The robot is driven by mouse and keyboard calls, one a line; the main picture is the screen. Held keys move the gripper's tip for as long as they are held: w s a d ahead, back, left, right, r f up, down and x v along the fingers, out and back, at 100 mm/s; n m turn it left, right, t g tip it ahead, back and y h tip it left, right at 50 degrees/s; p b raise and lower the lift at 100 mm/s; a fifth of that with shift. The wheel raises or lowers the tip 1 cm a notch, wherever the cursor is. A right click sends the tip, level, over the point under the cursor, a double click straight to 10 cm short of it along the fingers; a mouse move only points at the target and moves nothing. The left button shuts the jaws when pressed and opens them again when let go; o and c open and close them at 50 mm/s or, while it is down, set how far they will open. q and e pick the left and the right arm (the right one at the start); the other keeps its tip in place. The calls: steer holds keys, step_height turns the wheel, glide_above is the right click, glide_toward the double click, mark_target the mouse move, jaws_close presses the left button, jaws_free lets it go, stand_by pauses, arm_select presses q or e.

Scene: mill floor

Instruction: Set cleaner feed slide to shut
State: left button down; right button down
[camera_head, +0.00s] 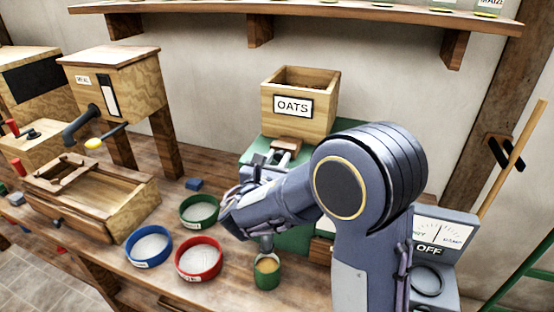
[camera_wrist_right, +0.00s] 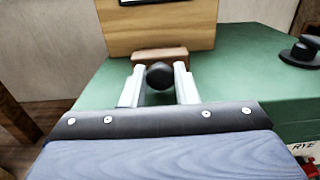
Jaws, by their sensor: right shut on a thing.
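The green cleaner (camera_head: 258,152) carries a wooden hopper (camera_head: 322,112) labelled OATS. A small brown wooden feed slide (camera_head: 287,143) sticks out at the foot of the hopper, and it also shows in the right wrist view (camera_wrist_right: 160,54). A round black knob (camera_wrist_right: 160,75) is on the front of the slide. My right gripper (camera_wrist_right: 159,78) is shut on this knob, one pale finger on each side. In the head view my right gripper (camera_head: 284,157) reaches the slide, and my arm hides much of the cleaner's front. My left gripper is not in view.
Green, blue (camera_head: 149,246) and red (camera_head: 199,259) round sieves and a green cup (camera_head: 267,272) stand on the bench in front. A wooden tray (camera_head: 90,196) and a MEAL bin (camera_head: 112,85) are at left. A grey box (camera_head: 430,250) reading OFF is at right.

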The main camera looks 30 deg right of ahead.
steer(key=shift+w+d, duration=0.25)
steer(key=shift+d, duration=0.1)
steer(key=shift+x, duration=1)
steer(key=c, duration=1.5)
jaws_free()
steer(key=shift+a, duration=0.15)
steer(key=o, duration=0.3)
steer(key=shift+o, duration=0.2)
steer(key=shift+s, duration=0.1)
steer(key=b+v, duration=0.1)
steer(key=v, duration=0.6)
steer(key=shift+s+a+b, duration=0.25)
steer(key=shift+a+b, duration=0.05)
